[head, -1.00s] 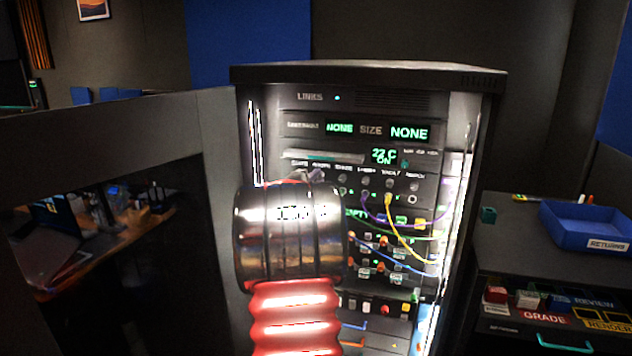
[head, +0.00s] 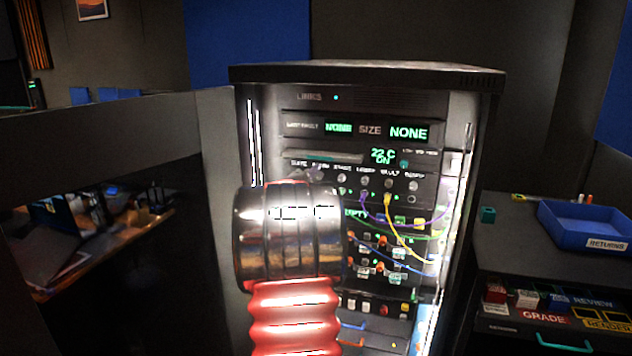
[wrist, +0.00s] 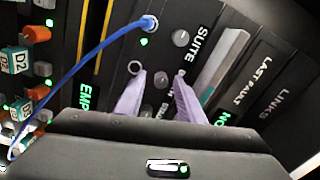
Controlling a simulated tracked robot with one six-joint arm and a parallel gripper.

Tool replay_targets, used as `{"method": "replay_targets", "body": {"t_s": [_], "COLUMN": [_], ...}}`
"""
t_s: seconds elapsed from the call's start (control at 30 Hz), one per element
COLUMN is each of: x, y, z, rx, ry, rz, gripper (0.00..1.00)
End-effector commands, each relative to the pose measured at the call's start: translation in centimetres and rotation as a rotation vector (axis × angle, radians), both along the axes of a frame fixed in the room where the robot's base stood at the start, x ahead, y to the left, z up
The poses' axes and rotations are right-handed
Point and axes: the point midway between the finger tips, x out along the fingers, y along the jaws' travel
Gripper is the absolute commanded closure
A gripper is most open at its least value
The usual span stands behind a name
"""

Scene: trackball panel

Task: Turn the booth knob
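The booth knob (wrist: 161,82) is a small grey round knob, second in the row after the knob labelled SUITE (wrist: 181,38). Its own label is mostly hidden by a finger, so I take it as booth from its place in the row. My gripper (wrist: 159,79) is open, with one pale lavender finger on each side of this knob in the wrist view. Gaps show between the knob and both fingers.
A blue cable (wrist: 95,50) plugs in near the knob row. Purple and yellow cables (head: 398,222) hang lower on the rack. The open rack door (head: 110,145) stands left. A side cabinet with a blue returns tray (head: 575,240) stands right.

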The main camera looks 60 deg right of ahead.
Motion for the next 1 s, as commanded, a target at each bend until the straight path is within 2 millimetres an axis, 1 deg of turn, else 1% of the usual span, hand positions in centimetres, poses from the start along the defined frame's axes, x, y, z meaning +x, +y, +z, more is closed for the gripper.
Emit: {"method": "replay_targets", "body": {"t_s": [0.23,0.37,0.57,1.0], "x": [0.0,-0.1,-0.4,-1.6], "y": [0.4,1.3,4.0,10.8], "z": [0.0,0.1,0.1,0.0], "rx": [-0.001,0.000,0.000,-0.001], "ry": [0.000,0.000,0.000,0.001], "rz": [0.001,0.002,0.003,0.003], "gripper": [0.65,0.65,0.65,0.65]}}
